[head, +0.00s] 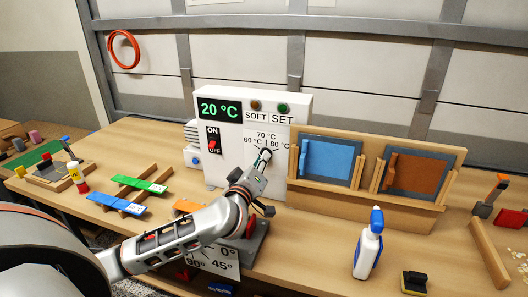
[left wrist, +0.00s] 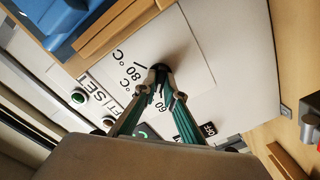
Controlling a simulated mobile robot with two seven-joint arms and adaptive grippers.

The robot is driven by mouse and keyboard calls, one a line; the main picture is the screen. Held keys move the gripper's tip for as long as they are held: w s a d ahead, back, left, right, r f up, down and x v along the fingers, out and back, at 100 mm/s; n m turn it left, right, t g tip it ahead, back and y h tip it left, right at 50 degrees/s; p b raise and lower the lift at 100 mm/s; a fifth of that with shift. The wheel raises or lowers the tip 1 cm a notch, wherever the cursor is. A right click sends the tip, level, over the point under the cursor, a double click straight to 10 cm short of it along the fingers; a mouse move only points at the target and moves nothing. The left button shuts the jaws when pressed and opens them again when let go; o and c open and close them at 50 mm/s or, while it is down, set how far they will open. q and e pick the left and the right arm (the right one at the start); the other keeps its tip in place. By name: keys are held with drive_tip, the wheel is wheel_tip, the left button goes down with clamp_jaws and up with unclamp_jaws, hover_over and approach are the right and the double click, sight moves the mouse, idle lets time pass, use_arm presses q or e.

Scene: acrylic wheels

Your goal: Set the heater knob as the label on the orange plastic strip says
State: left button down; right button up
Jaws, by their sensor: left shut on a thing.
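The white heater box (head: 222,178) stands at the back of the bench, its display (head: 219,108) reading 20 °C. Its dial has marks for 60, 70 and 80 °C around a dark knob (head: 266,153). My left gripper (head: 262,161) is shut on the knob, which shows between the fingertips in the left wrist view (left wrist: 161,70); the fingers hide most of it and its pointer cannot be read. The orange plastic strip (head: 186,206) lies mostly hidden behind my left arm, and no label on it can be read. My right gripper is not in view.
The red ON/OFF switch (head: 214,146) is left of the dial. Blue (head: 116,204) and green (head: 139,186) strips lie on wooden rails at left. A wooden rack (head: 350,198) with blue and brown sheets stands at right, with a spray bottle (head: 368,247) in front.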

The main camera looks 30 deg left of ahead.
use_arm(q)
drive_tip(key=shift+m, duration=0.9)
drive_tip(key=shift+m, duration=2.2)
